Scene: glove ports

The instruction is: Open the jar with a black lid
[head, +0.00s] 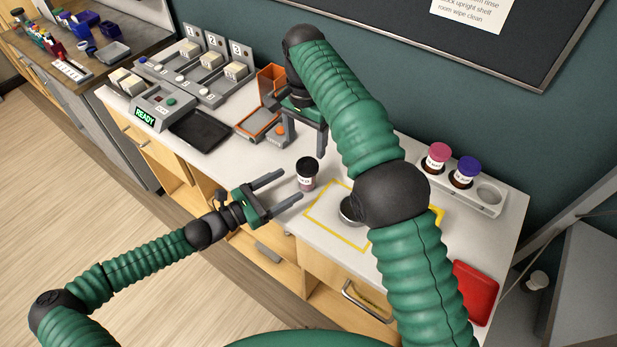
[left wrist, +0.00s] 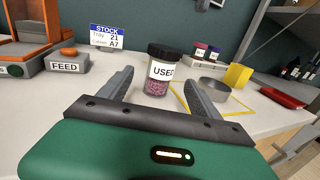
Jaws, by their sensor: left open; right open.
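The jar with a black lid (head: 307,176) stands upright on the white bench, lid on. In the left wrist view the jar (left wrist: 158,72) has a white label reading "USED" and pinkish grains inside. My left gripper (head: 292,184) is level and open, its fingers pointing at the jar from the left. In the left wrist view its fingers (left wrist: 158,84) spread to either side of the jar, which appears just beyond or at the tips; contact cannot be told. My right gripper (head: 306,126) is open and points down behind the jar, near the orange feeder; it is partly hidden by its arm.
A yellow outlined square (head: 322,225) with a round metal dish (head: 347,210) lies right of the jar. A rack (head: 483,199) holds pink-lidded (head: 437,158) and blue-lidded (head: 465,172) jars. A red tray (head: 475,291), black tray (head: 199,131) and orange feeder (head: 257,121) surround it.

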